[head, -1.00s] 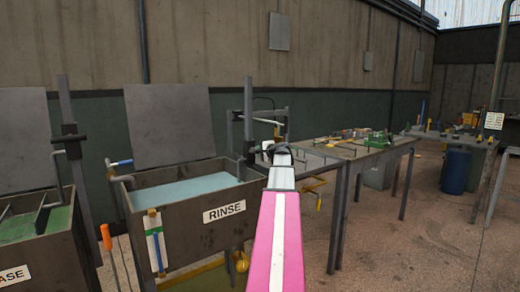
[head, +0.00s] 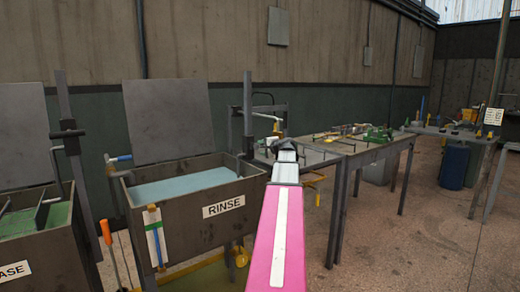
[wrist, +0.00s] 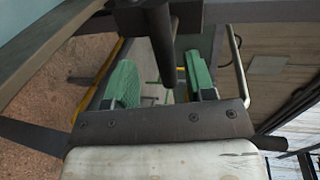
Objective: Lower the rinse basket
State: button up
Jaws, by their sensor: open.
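The rinse tank (head: 195,232) is a dark open box with pale blue liquid (head: 185,187) and a RINSE sign (head: 223,206) in the head view. A dark upright post (head: 247,105) stands at its back right corner. I cannot make out the basket itself; the liquid surface looks unbroken. My gripper (head: 283,143) is at the end of my pink arm, right of the post in the picture. In the wrist view, its green-padded fingers (wrist: 160,85) are apart. A dark rod (wrist: 163,45) reaches down between them in the picture; I cannot tell whether it touches either finger.
A neighbouring tank (head: 38,245) with green liquid stands at the left with its own post (head: 68,150). A workbench (head: 335,150) with tools is at the right of the rinse tank. An orange-handled tool (head: 106,233) stands between the tanks. Open floor lies at the right.

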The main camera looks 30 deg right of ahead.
jog(key=v, duration=0.7)
jog(key=shift+s, duration=0.15)
dwell(0.3)
